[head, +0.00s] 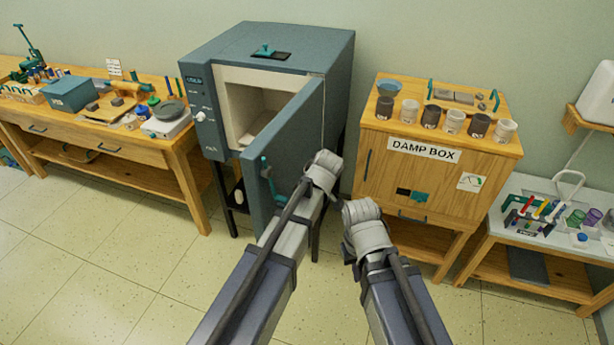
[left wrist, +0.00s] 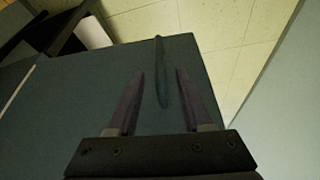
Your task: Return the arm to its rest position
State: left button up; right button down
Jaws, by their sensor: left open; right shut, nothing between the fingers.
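The blue-grey kiln (head: 215,60) stands in the middle of the head view with its door (head: 290,140) swung open. A teal handle (head: 268,180) is on the door's face. My left arm reaches up beside the door; its gripper does not show clearly there. In the left wrist view my left gripper (left wrist: 160,72) is open and faces a dark teal panel that looks like the door (left wrist: 70,115). A thin bar like the handle (left wrist: 161,70) appears between its fingers, apart from both. My right gripper (head: 362,215) is shut and empty, left of the damp box; its fingers are mostly hidden.
The wooden damp box (head: 440,180) stands right of the kiln with several cups on top. A wooden workbench (head: 115,155) with tools is at the left. A low table (head: 505,240) with a tool rack is at the right. The floor (head: 130,270) is clear at the front left.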

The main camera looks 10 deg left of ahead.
pick_arm(q)
jog(key=s+d+m+h, duration=0.1)
jog(key=s+d+m, duration=0.2)
jog(key=s+m, duration=0.5)
jog(key=s+d+f+m+g+h, duration=0.1)
jog(key=s+d+m+h, duration=0.1)
jog(key=s+m, duration=0.7)
jog(key=shift+d+f+m+g, duration=0.3)
jog(key=shift+d+m, duration=0.2)
jog(key=shift+d, duration=0.15)
